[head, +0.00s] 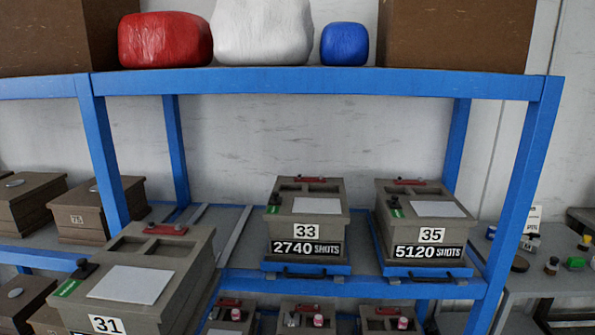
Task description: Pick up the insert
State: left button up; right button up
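Several grey-brown mould inserts with number labels are in the head view. Insert 33 (309,219), marked 2740 shots, sits on a blue tray on the middle shelf. Insert 35 (427,220), marked 5120 shots, sits on a similar blue tray to its right. Insert 31 (140,275) is larger and nearer at the lower left; what supports it is out of view. Each of these has a red part, a black knob, a green tag and a pale plate on top. Which insert the task means cannot be told. Neither of my grippers is in view.
A blue rack (320,80) frames the shelves, with uprights on both sides. Its top holds red, white and blue bundles between brown boxes. More inserts (309,317) stand on the lower shelf. The shelf between 31 and 33 is bare. A bench (545,280) with small parts is at right.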

aim_at(526, 243)
jog(key=z, duration=1.4)
jog(key=i, duration=0.1)
jog(key=l+u, duration=0.05)
